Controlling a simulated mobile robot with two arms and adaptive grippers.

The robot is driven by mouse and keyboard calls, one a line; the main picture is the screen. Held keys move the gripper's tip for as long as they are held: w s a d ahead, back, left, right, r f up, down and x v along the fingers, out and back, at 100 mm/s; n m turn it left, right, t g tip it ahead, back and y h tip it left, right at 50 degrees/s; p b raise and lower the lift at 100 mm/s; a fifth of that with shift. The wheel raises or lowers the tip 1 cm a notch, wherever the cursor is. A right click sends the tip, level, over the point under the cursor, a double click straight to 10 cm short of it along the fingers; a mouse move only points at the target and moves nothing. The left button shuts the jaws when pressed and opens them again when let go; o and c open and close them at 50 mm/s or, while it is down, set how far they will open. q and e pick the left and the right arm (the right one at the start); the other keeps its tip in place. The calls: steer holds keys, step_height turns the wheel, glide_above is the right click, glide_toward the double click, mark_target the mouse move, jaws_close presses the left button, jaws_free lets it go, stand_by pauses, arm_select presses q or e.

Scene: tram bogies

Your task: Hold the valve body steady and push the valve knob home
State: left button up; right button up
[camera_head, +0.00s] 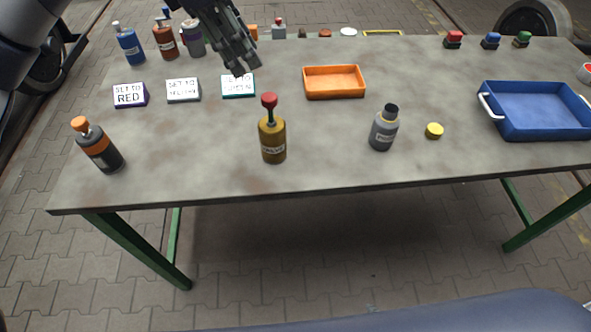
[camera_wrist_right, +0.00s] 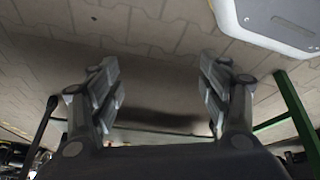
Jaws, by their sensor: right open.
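The valve body (camera_head: 272,142) is a brass-yellow cylinder with a pale label, standing upright near the front middle of the table. The valve is not seen there.
A grey bottle (camera_head: 383,130) and a yellow cap (camera_head: 434,130) stand right of the valve. An orange-capped bottle (camera_head: 98,148) stands front left. An orange tray (camera_head: 334,94) is behind, a blue tray (camera_head: 540,132) at right. Cards (camera_head: 183,97) lie at left. The front edge is clear.

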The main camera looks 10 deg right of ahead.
steer(key=w+a+r+n+t+y, duration=0.1)
steer(key=w+a+r+t, duration=0.25)
steer(key=w+r, duration=0.55)
steer(key=n+t+y, duration=0.3)
steer(key=t+y, duration=0.3)
steer(key=t, duration=0.1)
glide_toward(273, 139)
steer(key=s+d+f, duration=0.2)
steer(key=s+f, duration=0.1)
steer(key=f, duration=0.1)
steer(key=w+m, duration=0.1)
steer(key=w+a+m, duration=0.1)
steer(key=w, duration=0.1)
steer(key=w+a+m+t+h, duration=0.1)
steer(key=shift+w+a, duration=0.2)
steer(key=shift+w, duration=0.15)
steer(key=shift+w+a+r, duration=0.1)
steer(key=shift+w+a, duration=0.15)
steer(key=shift+w, duration=0.3)
steer(key=x, duration=1)
